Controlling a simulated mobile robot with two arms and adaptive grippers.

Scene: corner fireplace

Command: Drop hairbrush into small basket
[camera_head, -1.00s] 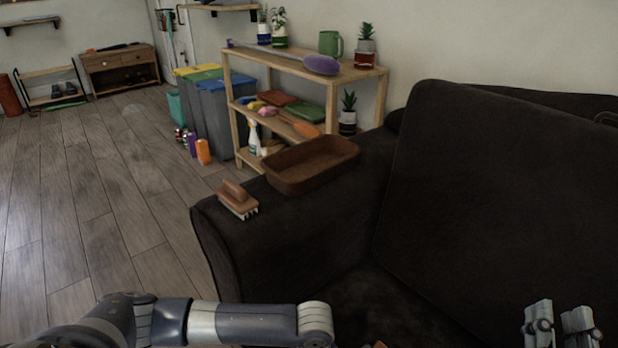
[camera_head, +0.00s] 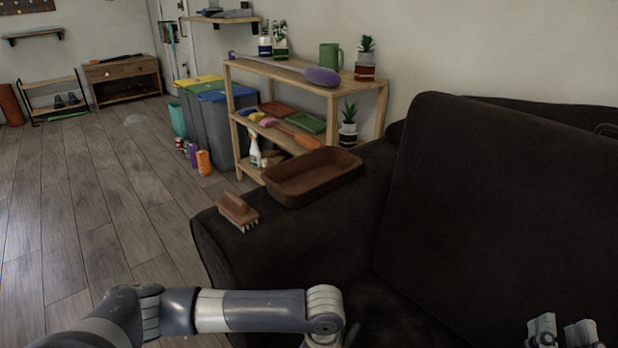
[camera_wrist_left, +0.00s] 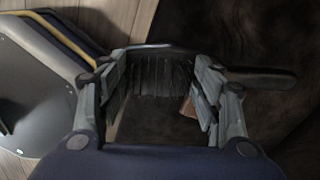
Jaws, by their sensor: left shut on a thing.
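The hairbrush (camera_wrist_left: 155,72) shows in the left wrist view as a dark head with black bristles and a dark handle (camera_wrist_left: 262,77) pointing right. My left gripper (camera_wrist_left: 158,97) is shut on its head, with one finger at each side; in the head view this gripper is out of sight. The small basket (camera_head: 313,193), a brown oblong open tub, sits on the sofa's arm and looks empty. My right gripper (camera_head: 563,332) is at the bottom right of the head view, fingers apart and empty.
A brown scrub brush (camera_head: 238,213) lies on the dark sofa (camera_head: 490,210) arm, left of the basket. A wooden shelf (camera_head: 285,77) with plants and a purple duster stands behind. Bins (camera_head: 213,130) stand left of it.

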